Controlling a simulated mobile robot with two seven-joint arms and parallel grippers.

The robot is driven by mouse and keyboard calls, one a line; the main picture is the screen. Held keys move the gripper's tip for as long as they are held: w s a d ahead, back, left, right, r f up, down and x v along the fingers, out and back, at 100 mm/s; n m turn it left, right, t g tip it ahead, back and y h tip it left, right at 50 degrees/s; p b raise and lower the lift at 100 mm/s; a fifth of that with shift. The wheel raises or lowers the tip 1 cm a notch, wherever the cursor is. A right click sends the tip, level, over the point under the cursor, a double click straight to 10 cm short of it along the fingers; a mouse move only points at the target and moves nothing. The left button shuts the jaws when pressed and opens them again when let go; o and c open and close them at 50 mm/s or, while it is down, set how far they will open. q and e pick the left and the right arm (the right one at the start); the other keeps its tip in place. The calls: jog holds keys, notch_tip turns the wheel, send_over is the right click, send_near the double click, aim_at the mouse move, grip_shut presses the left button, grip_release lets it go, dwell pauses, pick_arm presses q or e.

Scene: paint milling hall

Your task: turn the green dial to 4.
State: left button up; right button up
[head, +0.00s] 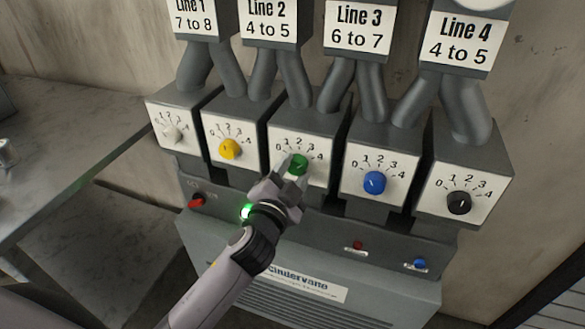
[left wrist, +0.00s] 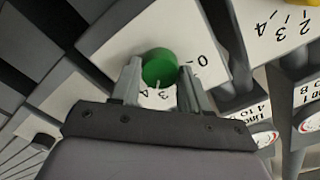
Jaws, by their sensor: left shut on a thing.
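The green dial (head: 298,164) is a round knob on the middle white-faced box, with a scale from 0 to 4 around it. My left gripper (head: 291,174) reaches up to it from below and is shut on it. In the left wrist view the green dial (left wrist: 158,68) sits between the two fingers, with the 0 to its right and the 3 and 4 below it. The fingers hide part of the dial and its scale. My right gripper is in neither view.
A yellow dial (head: 230,149) and a white dial (head: 171,133) are to the left. A blue dial (head: 374,182) and a black dial (head: 458,202) are to the right. A lower ledge carries a red switch (head: 196,201) and small buttons. A grey table (head: 75,125) stands at left.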

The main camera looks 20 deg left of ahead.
pick_arm(q)
jog(key=shift+m+p, duration=0.3)
jog(key=shift+m, duration=1)
jog(key=o, duration=1.1)
jog(key=shift+c, duration=0.2)
jog(key=s, duration=0.7)
jog(key=shift+a+b, duration=0.15)
jog(key=shift+b, duration=0.2)
jog(key=shift+s+f, duration=0.1)
